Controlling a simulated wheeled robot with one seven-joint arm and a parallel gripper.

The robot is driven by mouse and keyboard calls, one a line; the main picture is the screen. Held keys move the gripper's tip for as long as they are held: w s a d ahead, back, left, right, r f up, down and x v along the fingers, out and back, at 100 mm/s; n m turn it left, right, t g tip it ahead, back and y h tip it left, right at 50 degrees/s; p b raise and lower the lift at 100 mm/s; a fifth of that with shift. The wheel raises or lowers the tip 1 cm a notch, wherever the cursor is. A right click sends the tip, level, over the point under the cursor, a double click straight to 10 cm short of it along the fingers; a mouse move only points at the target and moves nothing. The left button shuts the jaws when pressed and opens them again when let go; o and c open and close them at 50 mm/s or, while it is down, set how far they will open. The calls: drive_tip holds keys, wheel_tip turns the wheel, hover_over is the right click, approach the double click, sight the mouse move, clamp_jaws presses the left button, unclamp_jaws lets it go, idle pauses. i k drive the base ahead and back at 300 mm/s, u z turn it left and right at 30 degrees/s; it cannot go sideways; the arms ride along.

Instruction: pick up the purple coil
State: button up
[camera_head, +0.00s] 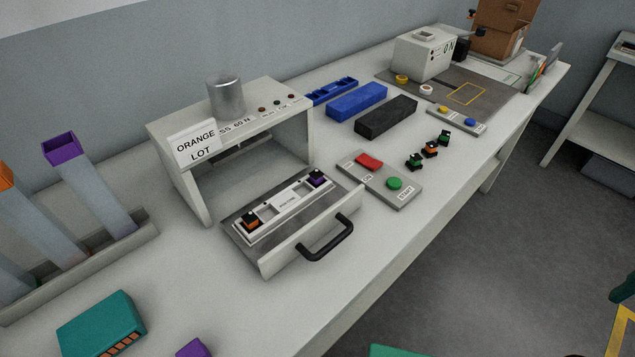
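A small dark part with a purple top (317,179), which looks like the purple coil, sits in the right end of a white fixture (289,204). The fixture lies on the pulled-out drawer tray of the press station. A similar part with an orange top (251,222) sits in the fixture's left end. My gripper is not in view.
The press frame (177,168) stands behind the tray, and a black handle (328,240) juts from its front. A button box (380,179) and several small coils (430,150) are to the right. Purple-topped (62,149) and orange-topped tubes stand left. A teal block (100,324) lies front left.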

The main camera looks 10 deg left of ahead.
sight(316, 180)
drive_tip(key=u, duration=2.05)
drive_tip(key=k, duration=0.9)
drive_tip(key=z, duration=0.75)
drive_tip(key=i, duration=1)
